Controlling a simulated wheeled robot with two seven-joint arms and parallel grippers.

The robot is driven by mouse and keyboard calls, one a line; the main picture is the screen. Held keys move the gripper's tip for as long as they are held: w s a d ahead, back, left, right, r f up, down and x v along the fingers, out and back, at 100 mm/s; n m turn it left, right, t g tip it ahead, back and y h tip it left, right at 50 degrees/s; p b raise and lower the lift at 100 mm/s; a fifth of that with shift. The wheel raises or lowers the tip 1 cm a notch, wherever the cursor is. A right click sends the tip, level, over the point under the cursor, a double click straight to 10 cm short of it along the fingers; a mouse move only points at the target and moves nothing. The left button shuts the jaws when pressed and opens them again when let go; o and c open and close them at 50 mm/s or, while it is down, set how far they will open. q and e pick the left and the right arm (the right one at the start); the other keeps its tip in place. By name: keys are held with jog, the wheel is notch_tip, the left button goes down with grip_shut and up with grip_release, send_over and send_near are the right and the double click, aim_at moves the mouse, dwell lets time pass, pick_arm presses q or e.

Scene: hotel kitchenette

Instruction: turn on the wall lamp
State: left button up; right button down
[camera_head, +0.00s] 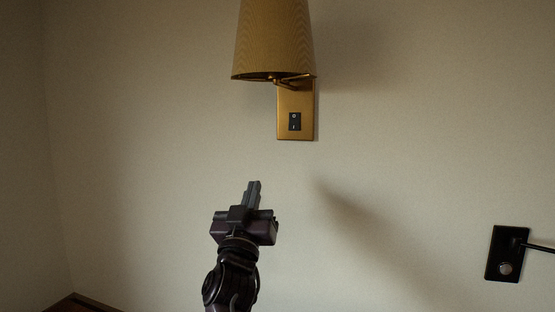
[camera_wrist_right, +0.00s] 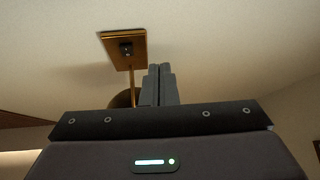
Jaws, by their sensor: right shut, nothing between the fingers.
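The wall lamp (camera_head: 275,40) has a tan fabric shade and a brass backplate (camera_head: 306,104) on the wall. A small black rocker switch (camera_head: 295,121) sits low on the backplate. In the right wrist view the brass backplate (camera_wrist_right: 112,37) and its black switch (camera_wrist_right: 126,49) show ahead of the fingers, up and to the left. My right gripper (camera_head: 253,188) is shut and empty, pointing up, below and left of the switch in the head view, apart from it. Its closed fingers (camera_wrist_right: 159,82) also show in the right wrist view. The shade shows no glow. My left gripper is not in view.
A black wall fixture (camera_head: 505,252) with a round silver button and a thin arm is on the wall at the lower right. A dark wooden edge (camera_head: 75,303) shows at the lower left. The wall between my gripper and the lamp is bare.

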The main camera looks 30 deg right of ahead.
aim_at(293, 123)
jog(key=s+d+r+m+g+h, duration=0.1)
jog(key=s+r+m+g+h, duration=0.1)
jog(key=s+r, duration=0.3)
jog(key=shift+d+r+m+h, duration=0.15)
jog(key=shift+d+m+h, duration=0.15)
jog(key=shift+m+h, duration=0.45)
jog(key=shift+w, duration=0.1)
jog(key=p+x, duration=0.2)
jog(key=x, duration=0.2)
jog(key=f+p+x, duration=0.1)
jog(key=p+x, duration=0.1)
jog(key=x, duration=0.2)
jog(key=w+d+p+x, duration=0.1)
jog(key=p+x, duration=0.1)
jog(key=x, duration=0.2)
jog(key=shift+d+f, duration=0.15)
jog(key=shift+f, duration=0.15)
jog(key=shift+w+d+f, duration=0.15)
jog(key=shift+w+d, duration=0.2)
